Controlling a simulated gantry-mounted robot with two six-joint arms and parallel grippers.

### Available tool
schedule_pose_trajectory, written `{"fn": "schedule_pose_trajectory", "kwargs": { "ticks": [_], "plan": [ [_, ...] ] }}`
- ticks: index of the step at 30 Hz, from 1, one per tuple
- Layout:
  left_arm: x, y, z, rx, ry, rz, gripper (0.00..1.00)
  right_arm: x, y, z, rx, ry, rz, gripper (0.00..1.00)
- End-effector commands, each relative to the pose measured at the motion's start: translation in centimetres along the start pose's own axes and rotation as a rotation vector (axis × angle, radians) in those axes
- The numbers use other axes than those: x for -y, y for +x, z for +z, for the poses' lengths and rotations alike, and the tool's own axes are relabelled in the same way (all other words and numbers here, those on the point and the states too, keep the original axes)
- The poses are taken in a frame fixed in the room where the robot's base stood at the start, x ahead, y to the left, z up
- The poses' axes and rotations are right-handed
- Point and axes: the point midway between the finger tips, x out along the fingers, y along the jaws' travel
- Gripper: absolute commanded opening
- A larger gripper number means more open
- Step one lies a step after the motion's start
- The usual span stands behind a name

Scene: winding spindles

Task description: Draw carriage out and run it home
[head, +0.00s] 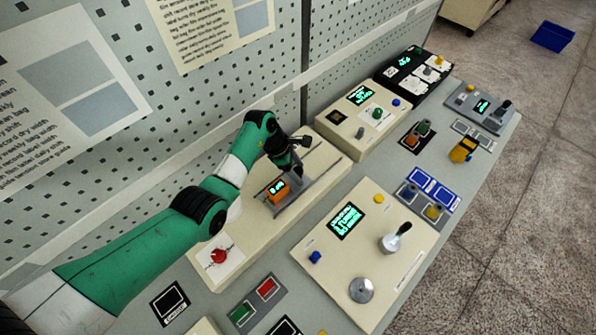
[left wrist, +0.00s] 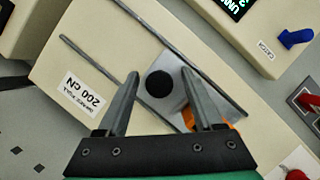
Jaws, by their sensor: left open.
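The carriage is a grey plate (left wrist: 172,68) with a round black knob (left wrist: 159,84), on a long cream housing (head: 253,227) with two parallel rails. An orange block with a lit display (head: 277,190) is at the carriage; its edge shows behind a finger in the left wrist view. My left gripper (head: 290,157) is over the far part of the housing. In the left wrist view my left gripper (left wrist: 160,74) is open, with one finger on each side of the knob and gaps visible. Whether the fingertips are low enough to flank it is unclear. My right gripper is not in view.
A red knob (head: 218,256) is on the housing's near end. A cream panel with a lever (head: 396,238) stands to the right, and another cream box (head: 338,118) stands beyond. A perforated wall (head: 220,80) rises close behind my left arm.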

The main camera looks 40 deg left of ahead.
Motion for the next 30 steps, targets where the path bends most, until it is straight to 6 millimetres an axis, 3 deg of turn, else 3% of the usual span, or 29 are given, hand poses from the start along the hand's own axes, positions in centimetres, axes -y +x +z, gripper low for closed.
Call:
{"fn": "schedule_pose_trajectory", "kwargs": {
  "ticks": [7, 18, 30],
  "plan": [
    [-0.03, 0.03, 0.04, 0.000, 0.000, 0.001, 0.66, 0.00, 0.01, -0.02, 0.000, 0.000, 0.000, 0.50],
    [-0.03, 0.00, 0.05, 0.001, 0.000, 0.001, 0.00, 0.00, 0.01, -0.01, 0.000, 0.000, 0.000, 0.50],
    [-0.03, -0.01, 0.07, 0.001, 0.000, 0.001, 0.00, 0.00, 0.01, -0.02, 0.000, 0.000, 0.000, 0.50]
  ]
}}
